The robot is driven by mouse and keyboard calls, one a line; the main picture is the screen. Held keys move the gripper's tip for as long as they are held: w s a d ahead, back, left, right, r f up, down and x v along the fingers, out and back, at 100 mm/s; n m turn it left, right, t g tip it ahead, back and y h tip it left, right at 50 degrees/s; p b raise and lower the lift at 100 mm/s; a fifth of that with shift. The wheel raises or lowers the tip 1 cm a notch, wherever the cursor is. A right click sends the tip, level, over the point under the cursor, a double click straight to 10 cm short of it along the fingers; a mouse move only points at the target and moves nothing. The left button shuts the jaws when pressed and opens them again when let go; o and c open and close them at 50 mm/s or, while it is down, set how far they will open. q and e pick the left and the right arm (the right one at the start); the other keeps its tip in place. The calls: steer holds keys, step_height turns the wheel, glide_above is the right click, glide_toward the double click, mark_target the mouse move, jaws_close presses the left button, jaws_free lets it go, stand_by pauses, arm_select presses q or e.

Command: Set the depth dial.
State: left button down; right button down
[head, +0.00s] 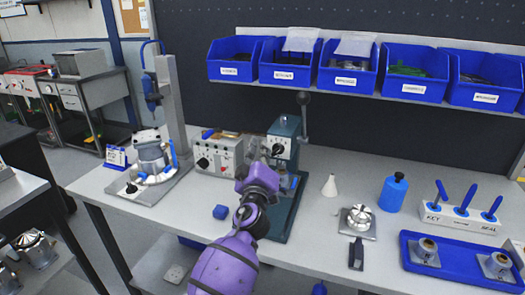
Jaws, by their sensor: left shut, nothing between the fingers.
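A teal press (287,128) stands on the bench in the middle of the head view. A pale panel with a small dark-knobbed dial (278,149) is on its upper front. The dial's marks are too small to read. My left gripper (264,157) is at the end of the purple arm, close in front of the press and just left of and below the dial. It is shut and empty. I cannot tell whether its fingertips touch the dial. My arm hides part of the press's lower left side. My right gripper is not in view.
A grey control box (216,156) stands left of the press, and a blue block (220,212) lies in front of it. A white cone (330,186), a blue bottle (394,193) and a blue tray (455,278) are to the right.

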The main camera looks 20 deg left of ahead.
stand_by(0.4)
arm_select(q)
steer(key=shift+d+f+n+b, duration=0.15)
steer(key=shift+f+n+b, duration=0.2)
steer(key=shift+n, duration=0.05)
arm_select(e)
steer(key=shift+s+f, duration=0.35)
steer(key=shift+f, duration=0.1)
arm_select(q)
steer(key=shift+f, duration=0.1)
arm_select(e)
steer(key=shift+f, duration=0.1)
arm_select(q)
steer(key=n+b, duration=0.1)
steer(key=n, duration=0.1)
steer(key=f+n+g+y, duration=0.1)
steer(key=n, duration=0.1)
steer(key=shift+f+g+b, duration=0.15)
steer(key=shift+g+b, duration=0.15)
steer(key=shift+b, duration=0.1)
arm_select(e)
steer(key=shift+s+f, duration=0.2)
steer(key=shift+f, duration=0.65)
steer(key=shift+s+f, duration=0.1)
